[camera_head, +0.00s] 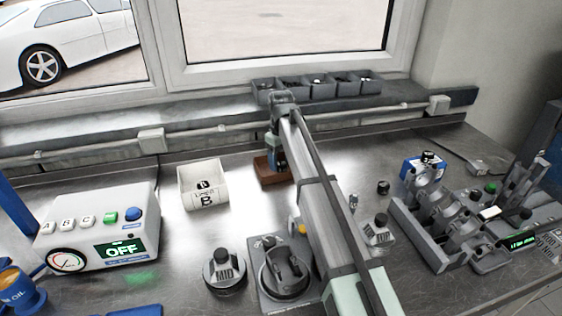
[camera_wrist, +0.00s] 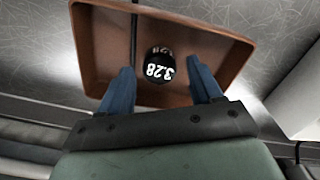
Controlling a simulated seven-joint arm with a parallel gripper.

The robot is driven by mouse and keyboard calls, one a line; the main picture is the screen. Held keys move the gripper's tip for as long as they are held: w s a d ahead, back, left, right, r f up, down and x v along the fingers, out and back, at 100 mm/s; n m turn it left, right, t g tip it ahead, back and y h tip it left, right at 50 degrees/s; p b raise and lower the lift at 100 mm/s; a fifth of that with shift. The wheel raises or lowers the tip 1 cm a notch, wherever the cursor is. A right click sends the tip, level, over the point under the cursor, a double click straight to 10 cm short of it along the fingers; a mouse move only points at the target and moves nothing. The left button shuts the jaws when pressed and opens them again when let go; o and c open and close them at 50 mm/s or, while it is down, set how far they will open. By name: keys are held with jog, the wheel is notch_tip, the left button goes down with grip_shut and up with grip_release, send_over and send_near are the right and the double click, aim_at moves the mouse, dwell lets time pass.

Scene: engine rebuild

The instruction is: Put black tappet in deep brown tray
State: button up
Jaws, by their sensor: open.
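The deep brown tray (camera_head: 262,170) stands on the bench near the back wall, and its rim and floor fill much of the wrist view (camera_wrist: 98,50). A black tappet marked 3.28 (camera_wrist: 158,66) is within the tray's outline, near its middle, and appears to rest on the floor. My gripper (camera_wrist: 161,76) is open over the tray, with one blue finger on each side of the tappet and gaps between. In the head view my gripper (camera_head: 278,158) reaches down into the tray and hides the tappet.
A white bin marked B (camera_head: 203,184) stands left of the tray. Grey bins (camera_head: 318,86) line the sill behind. A small black cylinder (camera_head: 383,187) stands to the right, near the grey engine block (camera_head: 440,215). A control box (camera_head: 100,228) is at the left.

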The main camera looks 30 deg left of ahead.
aim_at(281, 163)
notch_tip(281, 163, up, 11)
jog(key=shift+r, duration=0.15)
dwell(0.6)
